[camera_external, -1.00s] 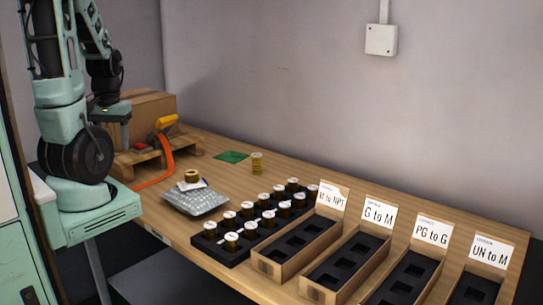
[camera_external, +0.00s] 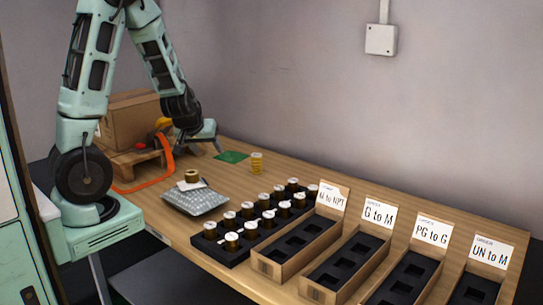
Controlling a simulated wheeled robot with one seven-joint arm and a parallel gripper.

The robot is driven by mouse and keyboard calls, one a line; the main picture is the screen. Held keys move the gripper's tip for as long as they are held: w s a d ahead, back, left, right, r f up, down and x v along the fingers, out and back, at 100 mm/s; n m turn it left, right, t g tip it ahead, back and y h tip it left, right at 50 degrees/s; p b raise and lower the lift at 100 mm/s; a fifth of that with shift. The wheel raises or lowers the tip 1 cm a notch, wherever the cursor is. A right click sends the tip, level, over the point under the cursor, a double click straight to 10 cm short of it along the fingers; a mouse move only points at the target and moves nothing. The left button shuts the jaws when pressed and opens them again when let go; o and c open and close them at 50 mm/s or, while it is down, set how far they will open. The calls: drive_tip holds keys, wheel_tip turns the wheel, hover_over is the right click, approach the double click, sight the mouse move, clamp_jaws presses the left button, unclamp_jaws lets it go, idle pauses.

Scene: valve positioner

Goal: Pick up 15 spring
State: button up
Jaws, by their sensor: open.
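A small gold ribbed cylinder (camera_external: 257,162), which looks like a coiled spring, stands upright on the wooden table near the back wall. A shorter gold ring-shaped piece (camera_external: 192,175) lies on a silver bubble-wrap bag (camera_external: 197,200). No label reading 15 can be made out on either. My gripper (camera_external: 198,150) is open and points down above the back left of the table. It is left of the standing gold cylinder and apart from it. It is behind the bag. Its fingers are small here and nothing shows between them.
A black tray (camera_external: 235,258) holds several gold pieces with white round tops. Labelled cardboard bins (camera_external: 290,268) with black inserts stand at the right. A cardboard box (camera_external: 128,125) on a small pallet (camera_external: 122,163), an orange strap (camera_external: 160,183) and a green card (camera_external: 231,157) lie at the back left.

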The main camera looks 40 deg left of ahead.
drive_tip(key=w+d+f+t+y+b, duration=0.1)
drive_tip(key=w+d+f+t+y, duration=0.1)
drive_tip(key=w+d, duration=0.35)
drive_tip(key=t+y+b, duration=0.1)
drive_tip(key=t+y, duration=0.1)
approach(255, 158)
drive_tip(key=shift+t, duration=0.3)
drive_tip(key=x, duration=0.6)
drive_tip(key=shift+s+a+f, duration=0.1)
drive_tip(key=shift+s+f, duration=0.05)
drive_tip(key=shift+f, duration=0.3)
drive_tip(key=shift+p+x, duration=0.4)
drive_tip(key=shift+x, duration=2.55)
drive_tip(key=shift+r, duration=0.15)
drive_tip(key=c, duration=1.1)
